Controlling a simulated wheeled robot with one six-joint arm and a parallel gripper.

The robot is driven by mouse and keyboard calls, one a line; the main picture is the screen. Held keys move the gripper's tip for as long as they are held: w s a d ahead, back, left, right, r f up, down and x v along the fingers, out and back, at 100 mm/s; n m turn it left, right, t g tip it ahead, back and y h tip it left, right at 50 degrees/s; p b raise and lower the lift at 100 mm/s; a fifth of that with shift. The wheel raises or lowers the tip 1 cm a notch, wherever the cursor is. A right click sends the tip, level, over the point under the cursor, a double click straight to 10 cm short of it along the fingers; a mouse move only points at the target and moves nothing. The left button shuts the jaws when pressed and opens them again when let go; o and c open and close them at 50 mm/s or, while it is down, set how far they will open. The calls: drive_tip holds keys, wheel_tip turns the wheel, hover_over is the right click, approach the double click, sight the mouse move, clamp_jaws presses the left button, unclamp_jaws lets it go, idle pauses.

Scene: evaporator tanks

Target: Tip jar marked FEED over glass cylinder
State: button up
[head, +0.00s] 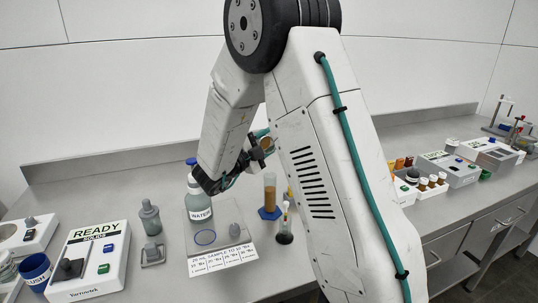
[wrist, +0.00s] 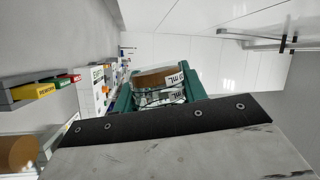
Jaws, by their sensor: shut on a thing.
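My gripper (head: 257,150) is shut on a jar with brown contents (head: 266,144), held above the bench. In the wrist view the jar (wrist: 158,80) sits between the green jaws (wrist: 157,96); its white label shows "mL", and the word FEED cannot be read. The jar looks tilted. The glass cylinder (head: 270,196) stands upright on a blue foot, with brown liquid inside. The jar is above the cylinder's top in the head picture; whether its mouth is directly over it I cannot tell. My arm hides part of the jar.
A sample card (head: 222,257) lies in front.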

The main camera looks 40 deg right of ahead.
sight(268, 148)
drive_tip(key=shift+s+a+r+m+g+h, duration=0.15)
drive_tip(key=shift+r+m+g+h, duration=0.15)
drive_tip(key=shift+m, duration=0.45)
drive_tip(key=shift+s+d+r+m+g+h, duration=0.1)
drive_tip(key=shift+r+m+g+h, duration=0.2)
drive_tip(key=shift+m, duration=0.45)
idle(2.8)
drive_tip(key=shift+w+f+n+t+y, duration=0.15)
drive_tip(key=shift+f+n+t+y, duration=0.2)
drive_tip(key=shift+n, duration=0.5)
drive_tip(key=shift+w+f+n+t+y, duration=0.15)
drive_tip(key=shift+f+n+t+y, duration=0.15)
drive_tip(key=shift+n, duration=0.55)
drive_tip(key=shift+w+f+n+y, duration=0.1)
drive_tip(key=shift+f+n+y, duration=0.4)
drive_tip(key=shift+n, duration=0.5)
drive_tip(key=shift+f+n+y, duration=0.45)
drive_tip(key=shift+n, duration=0.55)
drive_tip(key=shift+f+n+y, duration=0.7)
drive_tip(key=shift+n, duration=0.6)
drive_tip(key=f+n+g+y, duration=0.1)
drive_tip(key=s+f+n+g, duration=0.1)
drive_tip(key=n, duration=0.1)
drive_tip(key=shift+s+a+n+y, duration=0.1)
drive_tip(key=shift+a+n+y, duration=0.1)
drive_tip(key=shift+n+y, duration=0.15)
